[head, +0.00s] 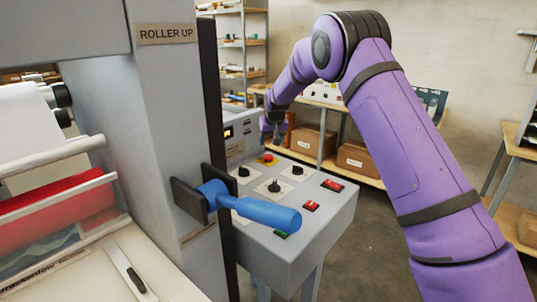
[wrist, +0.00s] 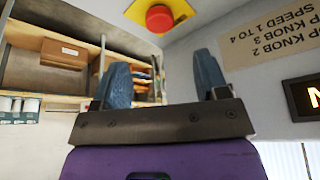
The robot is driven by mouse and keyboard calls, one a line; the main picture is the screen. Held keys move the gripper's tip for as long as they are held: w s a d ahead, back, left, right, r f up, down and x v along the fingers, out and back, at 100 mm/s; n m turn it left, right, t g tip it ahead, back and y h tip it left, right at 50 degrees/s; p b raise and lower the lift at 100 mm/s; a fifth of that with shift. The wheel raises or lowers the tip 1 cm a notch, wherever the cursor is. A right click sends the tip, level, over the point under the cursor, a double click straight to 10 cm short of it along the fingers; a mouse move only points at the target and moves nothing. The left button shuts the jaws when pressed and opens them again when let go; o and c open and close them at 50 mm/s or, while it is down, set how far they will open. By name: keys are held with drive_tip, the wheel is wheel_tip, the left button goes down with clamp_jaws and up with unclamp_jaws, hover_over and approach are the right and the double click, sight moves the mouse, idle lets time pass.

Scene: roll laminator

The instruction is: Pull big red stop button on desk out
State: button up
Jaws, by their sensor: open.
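The big red stop button (head: 268,157) sits on a yellow plate at the back of the grey control desk (head: 319,228). In the wrist view the red button (wrist: 159,18) and its yellow plate (wrist: 178,8) show at the top, beyond the fingertips. My gripper (head: 272,137) hangs over the back of the desk, just above and behind the button. In the wrist view my gripper (wrist: 162,75) has its two blue-grey fingers wide apart with nothing between them. The button lies ahead of the gap, apart from both fingers.
A blue lever (head: 262,212) sticks out from the laminator's post in front of the desk. Black knobs (head: 274,186) and red switches (head: 332,185) stand on the desk top. A lettered panel (wrist: 265,50) with a lit display is beside my gripper. Shelves with boxes (head: 357,156) stand behind.

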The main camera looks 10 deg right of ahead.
sight(268, 155)
drive_tip(key=x, duration=0.8)
drive_tip(key=shift+w+f, duration=0.1)
drive_tip(key=shift+f, duration=0.3)
clamp_jaws()
drive_tip(key=shift+r, duration=0.55)
unclamp_jaws()
drive_tip(key=shift+r, duration=0.1)
drive_tip(key=v, duration=1)
drive_tip(key=shift+r, duration=0.3)
